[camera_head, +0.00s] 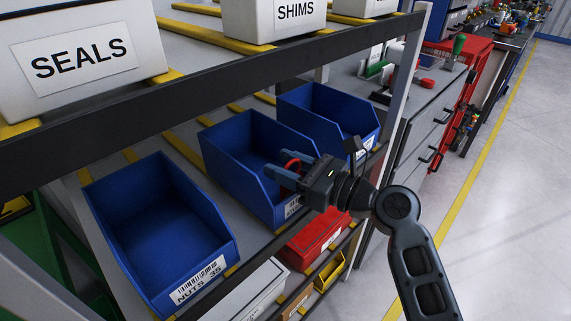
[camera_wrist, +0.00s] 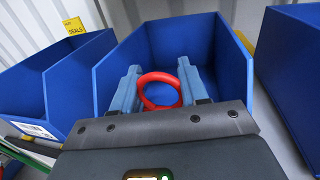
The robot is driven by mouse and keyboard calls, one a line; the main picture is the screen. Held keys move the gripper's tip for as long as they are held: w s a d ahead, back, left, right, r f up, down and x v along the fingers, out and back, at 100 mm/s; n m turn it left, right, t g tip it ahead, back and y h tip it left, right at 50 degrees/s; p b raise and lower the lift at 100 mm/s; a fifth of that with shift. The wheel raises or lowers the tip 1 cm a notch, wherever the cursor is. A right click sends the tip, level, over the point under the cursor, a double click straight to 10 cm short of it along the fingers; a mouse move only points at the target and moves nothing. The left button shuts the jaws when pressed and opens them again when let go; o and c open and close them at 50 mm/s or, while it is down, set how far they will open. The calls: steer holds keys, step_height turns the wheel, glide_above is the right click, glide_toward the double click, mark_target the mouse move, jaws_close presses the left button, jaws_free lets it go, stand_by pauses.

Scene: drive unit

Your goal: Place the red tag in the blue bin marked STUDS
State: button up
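The red tag (camera_wrist: 158,90) shows as a red ring between the two blue-grey fingers of my gripper (camera_wrist: 160,88). The ring touches both fingers, and my gripper is shut on it. In the head view my gripper (camera_head: 283,172) reaches in over the front of the middle blue bin (camera_head: 228,134), with the red tag (camera_head: 293,164) at its fingers. In the wrist view the middle bin's (camera_wrist: 235,60) open inside lies ahead of the fingers. This bin's front label (camera_head: 292,206) is partly hidden and I cannot read STUDS on it.
A blue bin marked NUTS 35 (camera_head: 150,225) stands to the left, and another blue bin (camera_head: 325,112) to the right. The shelf beam (camera_head: 230,80) runs above, under white SEALS (camera_head: 85,60) and SHIMS (camera_head: 280,18) boxes. A red box (camera_head: 312,238) sits below. The floor at right is clear.

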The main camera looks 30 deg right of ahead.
steer(key=o, duration=0.4)
steer(key=shift+r, duration=0.1)
steer(key=shift+s+d+r, duration=0.1)
steer(key=shift+s, duration=0.05)
steer(key=v, duration=1.1)
steer(key=shift+s+d, duration=0.15)
steer(key=shift+s, duration=0.2)
